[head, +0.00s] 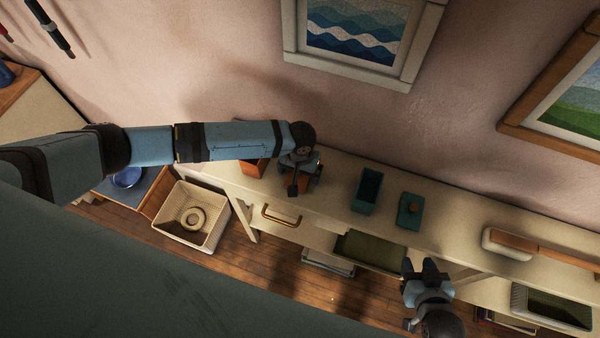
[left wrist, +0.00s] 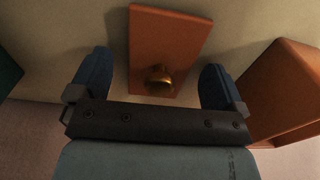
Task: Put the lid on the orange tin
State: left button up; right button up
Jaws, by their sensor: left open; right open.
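The orange tin (left wrist: 290,95) stands beside the lid at the right of that view. In the head view the tin (head: 252,168) shows left of my left gripper (head: 300,184), which mostly hides the lid. My right gripper (head: 426,270) is open and empty in front of the shelf.
An open teal tin (head: 367,188) and a teal lid with a knob (head: 410,211) stand right of my left gripper on the long shelf (head: 455,228). A cream basket (head: 186,239) stands lower left. The wall is close behind.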

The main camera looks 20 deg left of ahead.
pick_arm(q)
jog(key=shift+c, duration=0.3)
jog(key=c, duration=1)
jog(key=shift+o, duration=0.2)
jog(key=shift+r, duration=0.15)
notch_tip(320, 180, up, 20)
jog(key=shift+b, duration=0.35)
jog(key=o, duration=0.4)
jog(key=c, duration=0.8)
